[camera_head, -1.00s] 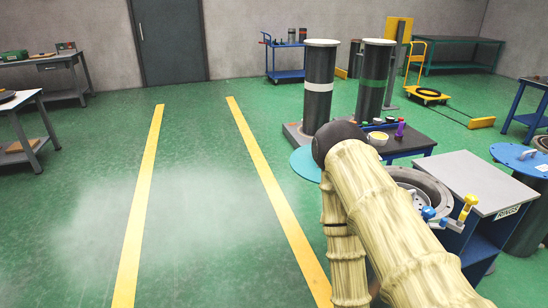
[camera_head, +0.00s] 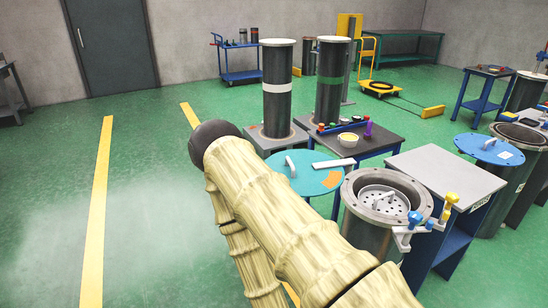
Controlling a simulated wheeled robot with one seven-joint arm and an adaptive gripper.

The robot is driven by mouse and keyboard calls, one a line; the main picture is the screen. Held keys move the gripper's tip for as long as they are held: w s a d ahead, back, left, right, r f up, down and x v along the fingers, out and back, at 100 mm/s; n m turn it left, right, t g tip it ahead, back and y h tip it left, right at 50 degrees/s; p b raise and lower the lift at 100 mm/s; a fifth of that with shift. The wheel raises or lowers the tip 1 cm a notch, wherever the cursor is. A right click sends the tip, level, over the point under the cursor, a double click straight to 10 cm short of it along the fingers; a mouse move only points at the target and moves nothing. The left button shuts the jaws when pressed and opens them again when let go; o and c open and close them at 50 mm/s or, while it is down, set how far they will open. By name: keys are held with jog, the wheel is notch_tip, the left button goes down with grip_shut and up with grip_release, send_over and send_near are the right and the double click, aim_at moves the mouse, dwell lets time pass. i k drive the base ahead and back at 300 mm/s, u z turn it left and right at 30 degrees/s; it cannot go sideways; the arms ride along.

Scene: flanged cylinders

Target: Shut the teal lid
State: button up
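The teal lid (camera_head: 305,178) is a flat round disc with a pale handle and an orange patch. It lies level, off to the left of an open dark cylinder (camera_head: 372,232), whose mouth is uncovered. A perforated plate (camera_head: 383,199) with a handle shows inside the cylinder's flange. A bracket with a blue knob (camera_head: 415,217) and a yellow knob (camera_head: 451,198) sits at the flange's right. My cream-covered arm crosses the foreground and hides part of the area below the lid. My gripper is not in view.
A grey-topped blue cabinet (camera_head: 447,176) stands right of the open cylinder. A blue lid (camera_head: 489,149) tops another cylinder farther right. Behind the teal lid are a dark table (camera_head: 384,138) with small items and two tall dark cylinders. Green floor (camera_head: 150,190) is free on the left.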

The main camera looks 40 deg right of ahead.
aim_at(310, 174)
jog(key=z, duration=0.3)
jog(key=i, duration=0.55)
jog(key=z, duration=0.55)
